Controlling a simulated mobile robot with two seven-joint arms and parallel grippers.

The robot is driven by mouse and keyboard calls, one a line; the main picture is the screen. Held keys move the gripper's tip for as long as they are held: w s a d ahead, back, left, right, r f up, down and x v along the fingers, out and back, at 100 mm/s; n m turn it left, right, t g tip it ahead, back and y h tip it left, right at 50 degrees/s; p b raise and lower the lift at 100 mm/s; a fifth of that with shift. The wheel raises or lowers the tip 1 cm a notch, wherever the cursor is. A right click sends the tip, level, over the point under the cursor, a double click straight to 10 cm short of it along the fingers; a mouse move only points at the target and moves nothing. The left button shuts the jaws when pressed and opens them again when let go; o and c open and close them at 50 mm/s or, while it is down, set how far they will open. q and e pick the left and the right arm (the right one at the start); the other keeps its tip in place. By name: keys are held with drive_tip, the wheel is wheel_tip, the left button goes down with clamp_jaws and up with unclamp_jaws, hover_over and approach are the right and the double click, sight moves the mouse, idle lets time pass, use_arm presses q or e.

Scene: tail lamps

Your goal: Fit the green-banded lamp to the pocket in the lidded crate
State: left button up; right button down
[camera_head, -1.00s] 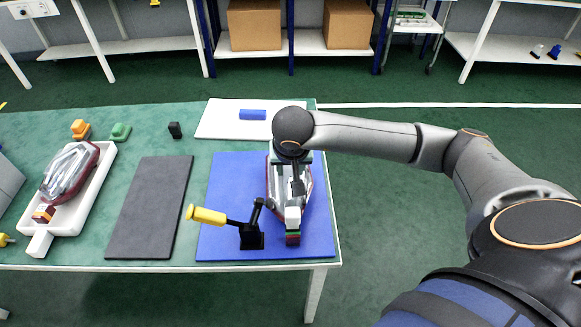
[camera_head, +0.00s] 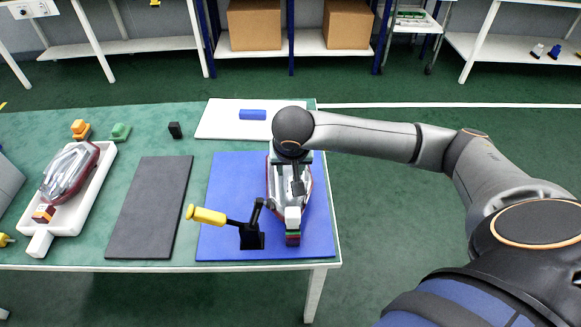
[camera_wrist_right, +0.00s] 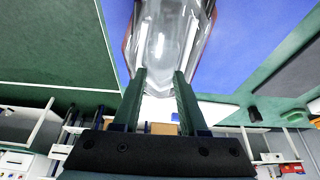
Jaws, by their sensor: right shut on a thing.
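A lamp with a clear lens and dark red edge (camera_head: 274,190) is over the blue mat (camera_head: 222,170), its long side running front to back. A green band (camera_head: 292,234) shows at its near end, next to a white block. My right gripper (camera_head: 291,160) is shut on the lamp's far end, pointing down. In the right wrist view the two green fingers (camera_wrist_right: 160,76) hold the lamp (camera_wrist_right: 170,35) between them. I cannot tell whether the lamp touches the mat. No lidded crate is clearly recognisable; a grey box-like shape (camera_head: 10,185) is cut off at the left edge. My left gripper is out of view.
A black toggle clamp with a yellow handle (camera_head: 208,215) stands just left of the lamp. A dark grey mat (camera_head: 150,205) lies clear. A blue cylinder (camera_head: 252,115) lies on a white board (camera_head: 215,122).

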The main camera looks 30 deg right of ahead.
drive_tip(key=shift+r, duration=0.25)
drive_tip(key=shift+r+p, duration=0.7)
drive_tip(key=shift+r, duration=0.65)
drive_tip(key=shift+r+p, duration=0.55)
drive_tip(key=shift+r, duration=0.25)
drive_tip(key=shift+f, duration=0.1)
idle(0.7)
